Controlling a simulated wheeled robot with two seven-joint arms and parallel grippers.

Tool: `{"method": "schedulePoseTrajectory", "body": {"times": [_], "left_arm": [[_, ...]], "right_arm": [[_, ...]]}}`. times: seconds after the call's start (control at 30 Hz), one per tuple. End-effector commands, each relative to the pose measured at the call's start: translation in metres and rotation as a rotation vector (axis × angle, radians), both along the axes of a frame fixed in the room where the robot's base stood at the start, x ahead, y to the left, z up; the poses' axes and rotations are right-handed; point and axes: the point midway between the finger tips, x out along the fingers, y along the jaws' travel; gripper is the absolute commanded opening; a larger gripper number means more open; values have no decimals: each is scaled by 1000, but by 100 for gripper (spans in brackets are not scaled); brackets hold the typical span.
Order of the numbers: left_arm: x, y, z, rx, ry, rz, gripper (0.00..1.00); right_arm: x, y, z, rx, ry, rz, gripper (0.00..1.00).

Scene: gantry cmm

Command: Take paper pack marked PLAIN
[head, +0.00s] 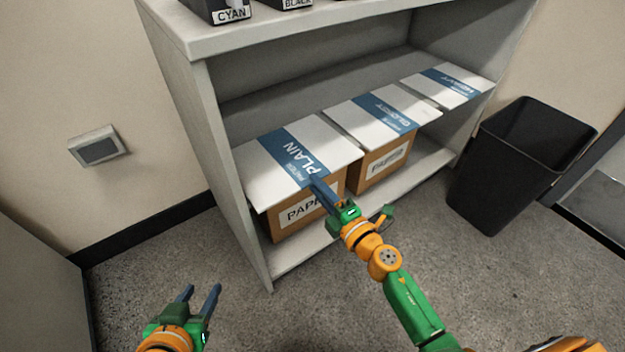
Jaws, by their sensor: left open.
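The paper pack marked PLAIN (270,168) is white with a blue band. It lies flat on a brown box labelled PAPER (277,226) in the left part of the lower shelf. My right gripper (317,184) reaches the front edge of this pack, and its blue fingers overlap the end of the band. The fingers show nearly as one shape, so I cannot tell whether they are apart or hold the pack. My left gripper (199,291) is open and empty over the floor at the lower left, away from the shelf.
Two similar packs, a middle one (350,122) and a right one (425,85), lie along the same shelf. The shelf unit (212,150) has boxes marked CYAN (232,14) and BLACK on top. A black bin (490,180) stands at the right. The floor in front is clear.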

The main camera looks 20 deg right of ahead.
Motion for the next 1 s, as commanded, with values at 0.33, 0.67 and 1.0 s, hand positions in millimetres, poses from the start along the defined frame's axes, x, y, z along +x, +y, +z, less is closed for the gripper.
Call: {"method": "schedulePoseTrajectory", "body": {"times": [0.33,0.67,1.0], "left_arm": [[7,-2,7,-9,-49,-4,50],[7,-2,7,-9,-49,-3,50],[7,-2,7,-10,-49,-2,50]], "right_arm": [[18,6,0,-1,1,0,30],[18,6,0,0,1,0,3],[17,6,-3,-2,5,1,0]]}}
